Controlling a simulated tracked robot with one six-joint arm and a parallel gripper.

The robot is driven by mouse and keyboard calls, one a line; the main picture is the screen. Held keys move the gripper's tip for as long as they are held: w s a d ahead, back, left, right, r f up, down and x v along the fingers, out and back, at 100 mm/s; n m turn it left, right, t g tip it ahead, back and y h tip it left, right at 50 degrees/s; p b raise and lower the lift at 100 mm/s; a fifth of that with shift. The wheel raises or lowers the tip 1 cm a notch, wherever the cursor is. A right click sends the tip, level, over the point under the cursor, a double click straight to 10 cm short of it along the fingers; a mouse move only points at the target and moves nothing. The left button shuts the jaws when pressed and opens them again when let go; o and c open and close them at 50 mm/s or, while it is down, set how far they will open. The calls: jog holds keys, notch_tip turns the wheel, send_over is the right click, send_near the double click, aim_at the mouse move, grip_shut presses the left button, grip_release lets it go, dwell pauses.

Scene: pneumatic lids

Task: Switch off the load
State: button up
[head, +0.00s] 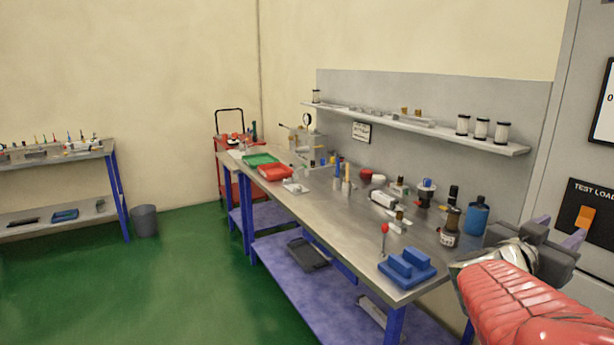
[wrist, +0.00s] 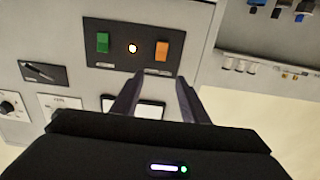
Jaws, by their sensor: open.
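A black panel (head: 591,212) marked "TEST LOAD" is on a grey cabinet at the right edge of the head view, with an orange switch (head: 585,217) showing. The wrist view shows the panel (wrist: 92,24) with a green switch (wrist: 103,43), a bright round lamp (wrist: 132,48) and the orange switch (wrist: 162,51). My gripper (head: 560,232) is in front of the cabinet, just left of the orange switch in the head view. In the wrist view its open, empty fingers (wrist: 160,80) point towards the panel, the orange switch lying beyond the gap between them. I see no contact.
The steel workbench (head: 335,225) left of my arm carries bottles, trays and a blue block (head: 407,268). A shelf (head: 420,130) with jars runs above it. Dials (wrist: 10,105) sit on the cabinet in the wrist view.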

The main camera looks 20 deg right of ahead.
aim_at(588, 210)
jog(key=shift+d, duration=0.1)
jog(key=shift+w+d, duration=0.35)
jog(key=shift+d, duration=1.9)
jog(key=shift+w+d, duration=0.4)
jog(key=shift+d, duration=1.8)
jog(key=shift+w+d, duration=0.35)
jog(key=shift+d, duration=1.9)
jog(key=shift+c, duration=0.6)
